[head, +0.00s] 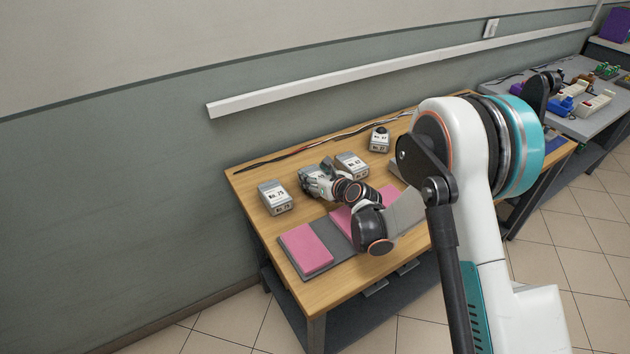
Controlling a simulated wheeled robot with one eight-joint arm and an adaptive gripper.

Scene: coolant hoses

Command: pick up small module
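Several grey modules with white number labels stand on the wooden table. One module (275,197) is at the left, labelled what looks like "No. 75". Another module (351,164) is right of my gripper, and a smaller-looking module (380,138) with a dark knob on top is farther back. I cannot tell for sure which one is the small module. My gripper (317,182) is low over the table between the left and middle modules. Its fingers are small and blend with grey shapes there, so I cannot tell whether it is open or holds anything.
The wooden table (240,180) carries a grey tray (335,237) with pink pads (306,249) along its front. Dark hoses (290,151) lie along the back edge near the wall. A grey table (590,120) with colourful items stands at the right.

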